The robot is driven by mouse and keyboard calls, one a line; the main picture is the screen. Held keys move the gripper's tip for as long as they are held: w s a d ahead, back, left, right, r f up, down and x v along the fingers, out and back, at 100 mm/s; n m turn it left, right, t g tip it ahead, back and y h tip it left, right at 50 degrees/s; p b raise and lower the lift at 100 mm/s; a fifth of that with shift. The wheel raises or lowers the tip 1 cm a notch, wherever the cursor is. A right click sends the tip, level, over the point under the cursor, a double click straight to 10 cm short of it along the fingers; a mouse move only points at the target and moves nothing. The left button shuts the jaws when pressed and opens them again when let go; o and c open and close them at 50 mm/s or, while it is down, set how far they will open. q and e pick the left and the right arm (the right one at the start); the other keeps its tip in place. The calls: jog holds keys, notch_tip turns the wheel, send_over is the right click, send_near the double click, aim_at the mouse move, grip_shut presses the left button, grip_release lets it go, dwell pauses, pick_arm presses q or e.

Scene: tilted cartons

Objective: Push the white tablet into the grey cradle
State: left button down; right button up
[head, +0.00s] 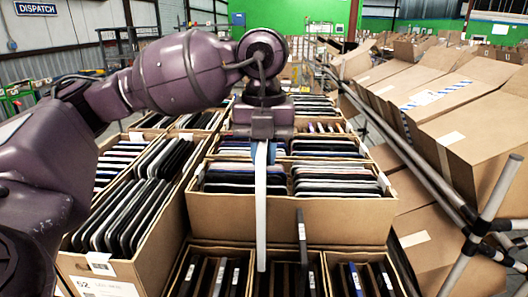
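My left gripper (262,135) comes in from the left, points down above the middle cartons, and appears shut on the top of the white tablet (261,215). The tablet hangs upright and is seen edge-on as a thin white strip. Its lower end is in front of or over the front middle carton (258,258); I cannot tell whether it touches anything there. I cannot make out a grey cradle for certain. A slim dark grey upright piece (302,235) with a white label rises from the front middle carton, right of the tablet. My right gripper is not in view.
A carton (330,218) of upright tablets stands behind the white tablet. Another full carton (125,270) is at left, under my arm. More front cartons (340,255) hold dark upright items. Tilted cartons (480,130) and a metal rail (475,240) bound the right side.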

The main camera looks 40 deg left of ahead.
pick_arm(q)
notch_tip(320, 180, up, 2)
jog(key=shift+r+p, duration=0.1)
jog(key=shift+p, duration=0.4)
jog(key=shift+r, duration=0.4)
